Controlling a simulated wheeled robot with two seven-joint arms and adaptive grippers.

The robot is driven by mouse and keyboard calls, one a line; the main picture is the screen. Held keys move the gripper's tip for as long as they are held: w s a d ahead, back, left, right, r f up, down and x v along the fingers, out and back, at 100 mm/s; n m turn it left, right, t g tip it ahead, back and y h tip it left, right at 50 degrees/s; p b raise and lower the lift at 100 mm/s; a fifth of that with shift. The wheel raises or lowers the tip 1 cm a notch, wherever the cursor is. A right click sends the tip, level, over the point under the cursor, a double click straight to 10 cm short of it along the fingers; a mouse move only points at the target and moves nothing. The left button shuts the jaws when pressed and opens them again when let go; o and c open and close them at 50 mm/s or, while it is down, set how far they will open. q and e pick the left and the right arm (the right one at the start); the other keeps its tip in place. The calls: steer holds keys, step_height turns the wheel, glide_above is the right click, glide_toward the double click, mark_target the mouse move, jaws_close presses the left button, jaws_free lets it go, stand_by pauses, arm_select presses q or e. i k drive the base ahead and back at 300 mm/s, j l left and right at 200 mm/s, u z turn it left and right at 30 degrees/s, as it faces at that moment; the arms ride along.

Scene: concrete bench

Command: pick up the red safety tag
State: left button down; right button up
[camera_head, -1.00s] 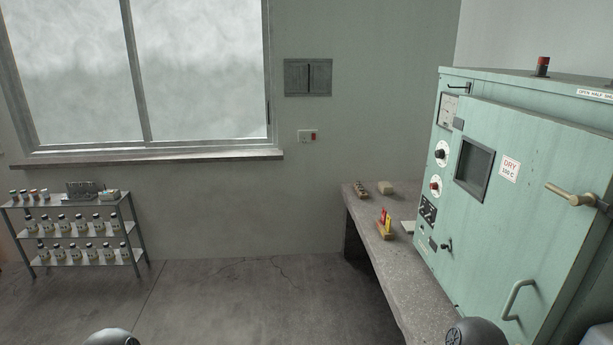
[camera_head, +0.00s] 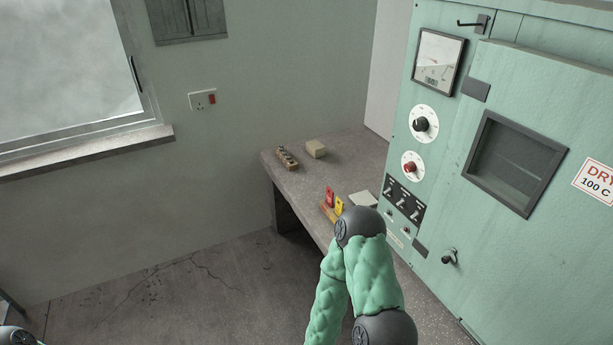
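The red safety tag (camera_head: 330,195) stands upright in a small wooden holder (camera_head: 327,212) on the concrete bench, beside a yellow tag (camera_head: 339,205). My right arm, in a green sleeve with dark joints, reaches up from the bottom of the view and covers part of the bench just in front of the tags. Its gripper does not show. A dark rounded part of my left arm shows at the bottom left corner, and the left gripper is out of view.
A wooden block with several small dark pieces (camera_head: 287,158) and a beige block (camera_head: 316,149) lie farther back on the bench (camera_head: 345,160). A pale flat item (camera_head: 363,199) lies right of the tags. The large green oven (camera_head: 480,200) borders the bench's right side.

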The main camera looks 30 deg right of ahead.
mark_target(329, 201)
steer(key=i+j+z, duration=0.15)
steer(key=i+z, duration=0.3)
steer(key=i, duration=0.2)
steer(key=i+j+z, duration=0.35)
steer(key=i+z, duration=0.15)
steer(key=i, duration=0.15)
steer(key=i+j+z, duration=0.45)
steer(key=i+j, duration=0.1)
steer(key=j, duration=0.05)
